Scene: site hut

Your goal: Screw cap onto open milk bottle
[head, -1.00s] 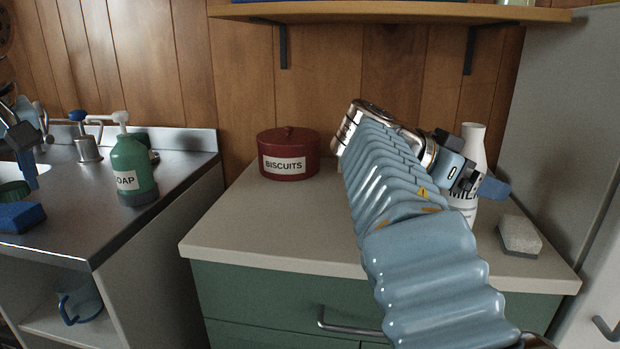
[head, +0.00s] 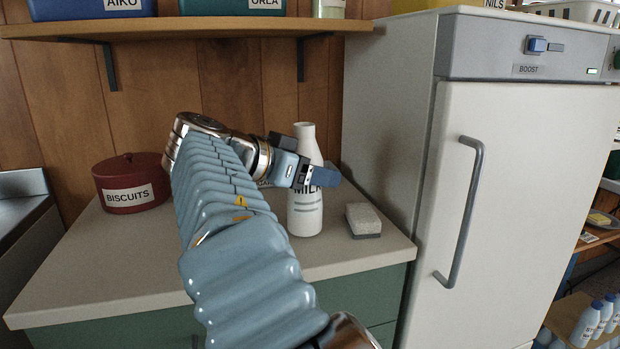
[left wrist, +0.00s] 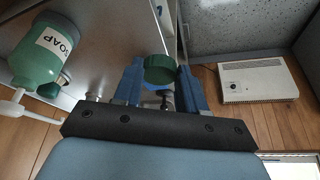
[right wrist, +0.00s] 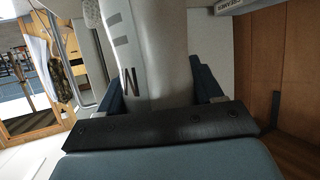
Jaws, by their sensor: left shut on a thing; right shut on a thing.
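A white milk bottle (head: 305,208) with dark lettering stands upright on the counter (head: 340,258) in the head view. Its narrow neck rises above my right gripper (head: 316,176), which is shut on the bottle's body. The right wrist view shows the bottle (right wrist: 158,50) close up between the two blue fingers. My left gripper (left wrist: 160,78) shows only in the left wrist view. It is shut on a green cap (left wrist: 160,69), held between the fingertips. The left arm is outside the head view.
A red biscuit tin (head: 131,184) stands at the counter's left, and a grey sponge-like block (head: 363,220) lies right of the bottle. A white fridge (head: 520,200) stands to the right. A shelf (head: 190,27) hangs above. A green soap bottle (left wrist: 40,52) is near my left gripper.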

